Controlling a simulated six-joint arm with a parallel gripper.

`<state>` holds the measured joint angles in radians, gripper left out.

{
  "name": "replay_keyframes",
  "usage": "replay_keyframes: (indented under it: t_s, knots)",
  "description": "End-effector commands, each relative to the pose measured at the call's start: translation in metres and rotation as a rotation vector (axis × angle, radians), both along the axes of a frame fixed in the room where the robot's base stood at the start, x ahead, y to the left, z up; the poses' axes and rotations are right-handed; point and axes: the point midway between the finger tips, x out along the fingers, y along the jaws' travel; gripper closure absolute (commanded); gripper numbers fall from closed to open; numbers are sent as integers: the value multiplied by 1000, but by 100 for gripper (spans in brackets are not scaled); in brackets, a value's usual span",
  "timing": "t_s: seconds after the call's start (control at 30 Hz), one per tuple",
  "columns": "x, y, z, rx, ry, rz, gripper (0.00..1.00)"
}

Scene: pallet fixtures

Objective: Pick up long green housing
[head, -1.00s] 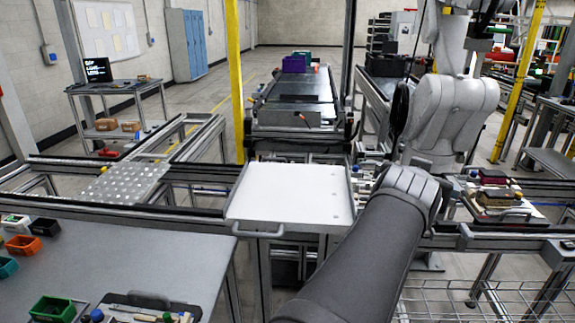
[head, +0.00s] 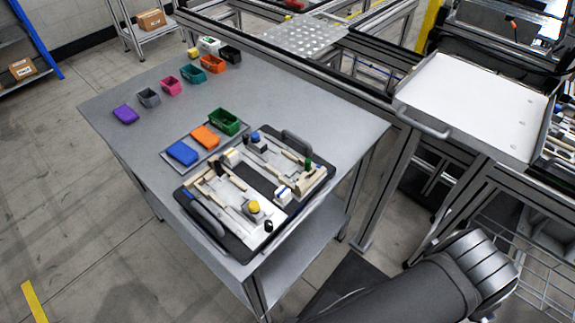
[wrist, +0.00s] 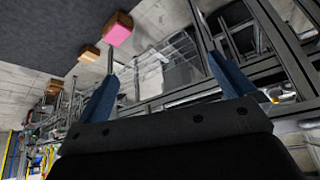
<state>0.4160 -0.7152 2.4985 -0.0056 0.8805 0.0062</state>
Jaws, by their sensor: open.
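A green housing (head: 225,121), box-shaped with a dark hollow top, sits at the back right end of a small grey tray on the table in the head view. An orange block (head: 205,137) and a blue block (head: 182,153) lie beside it on the same tray. My gripper (wrist: 153,35) shows in the wrist view with its two fingers spread apart and nothing between them. The green housing cannot be made out in the wrist view. The gripper's fingers are not visible in the head view, so its distance from the housing cannot be told.
A black-edged fixture pallet (head: 222,243) with several parts stands in front of the tray. Several small coloured bins, including a pink one (head: 171,86), line the table's back. A white tray table (head: 470,100) stands to the right. The table's left front (head: 130,150) is clear.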

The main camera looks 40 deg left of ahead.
Motion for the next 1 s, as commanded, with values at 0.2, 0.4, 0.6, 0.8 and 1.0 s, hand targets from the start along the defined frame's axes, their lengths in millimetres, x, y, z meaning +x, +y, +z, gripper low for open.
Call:
replay_keyframes:
  t_s: [0.2, 0.4, 0.6, 0.8, 1.0]
  knots:
    - [0, 0, 0, 0, -1, 0, 40]
    - [0, 0, 0, 0, -1, 0, 40]
    - [20, -21, 33, -76, -34, -2, 40]
    - [75, -94, 149, -349, -134, -13, 40]
    - [118, -168, 283, -662, -214, -33, 40]
